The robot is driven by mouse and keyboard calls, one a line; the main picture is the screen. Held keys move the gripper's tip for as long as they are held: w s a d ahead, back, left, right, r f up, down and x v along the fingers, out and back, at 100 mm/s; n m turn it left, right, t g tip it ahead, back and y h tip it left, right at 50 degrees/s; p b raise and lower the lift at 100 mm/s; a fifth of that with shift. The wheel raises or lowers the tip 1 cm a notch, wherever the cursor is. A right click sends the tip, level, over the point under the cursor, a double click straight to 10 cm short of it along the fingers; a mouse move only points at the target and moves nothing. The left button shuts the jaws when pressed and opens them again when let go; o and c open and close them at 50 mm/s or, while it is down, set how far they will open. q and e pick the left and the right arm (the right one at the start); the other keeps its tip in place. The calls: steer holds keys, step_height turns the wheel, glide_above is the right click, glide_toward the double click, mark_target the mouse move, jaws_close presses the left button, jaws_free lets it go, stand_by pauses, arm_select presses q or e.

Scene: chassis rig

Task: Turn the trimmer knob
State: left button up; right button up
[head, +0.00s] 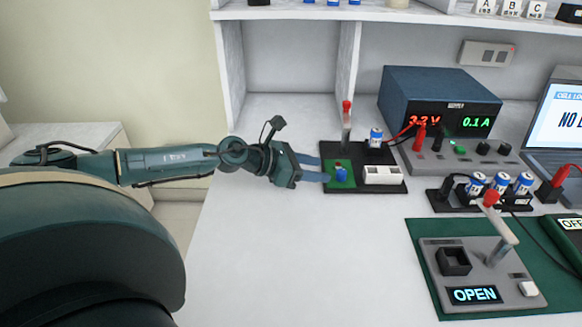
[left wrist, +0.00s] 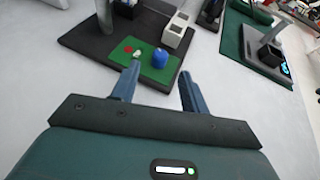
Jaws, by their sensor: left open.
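The trimmer knob (head: 341,173) is a small blue knob on a green board (head: 337,184) at the left front of a black base plate. In the left wrist view the blue knob (left wrist: 159,58) stands just ahead of the fingertips, on the green board (left wrist: 128,47) next to a red dot and a small light part. My left gripper (head: 322,169) reaches in from the left, its fingers pointing at the knob. In the left wrist view the gripper (left wrist: 160,75) is open, with nothing between its fingers. I cannot tell in the head view whether a finger touches the knob. My right gripper is not in view.
The black base plate (head: 365,154) also carries a red-tipped lever (head: 346,115), a blue-and-white cell (head: 375,138) and a white block (head: 383,175). A power supply (head: 440,110) stands behind it. A grey lever box (head: 478,270) reading OPEN is at front right. The table's middle front is clear.

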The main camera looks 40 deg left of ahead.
arm_select(q)
steer(key=v, duration=0.1)
steer(key=b+v, duration=0.1)
steer(key=v, duration=0.1)
steer(key=shift+s+a+f, duration=0.15)
steer(key=shift+s+a, duration=0.1)
steer(key=shift+s+a+b, duration=0.15)
steer(key=shift+s+b, duration=0.1)
steer(key=shift+b, duration=0.05)
steer(key=shift+s+r, duration=0.25)
steer(key=shift+r, duration=0.3)
steer(key=p+v, duration=0.1)
steer(key=p, duration=0.1)
steer(key=shift+s+a+r+p, duration=0.15)
steer(key=shift+s+a+p, duration=0.1)
steer(key=shift+p, duration=0.15)
steer(key=shift+s+a, duration=0.1)
steer(key=shift+a, duration=0.1)
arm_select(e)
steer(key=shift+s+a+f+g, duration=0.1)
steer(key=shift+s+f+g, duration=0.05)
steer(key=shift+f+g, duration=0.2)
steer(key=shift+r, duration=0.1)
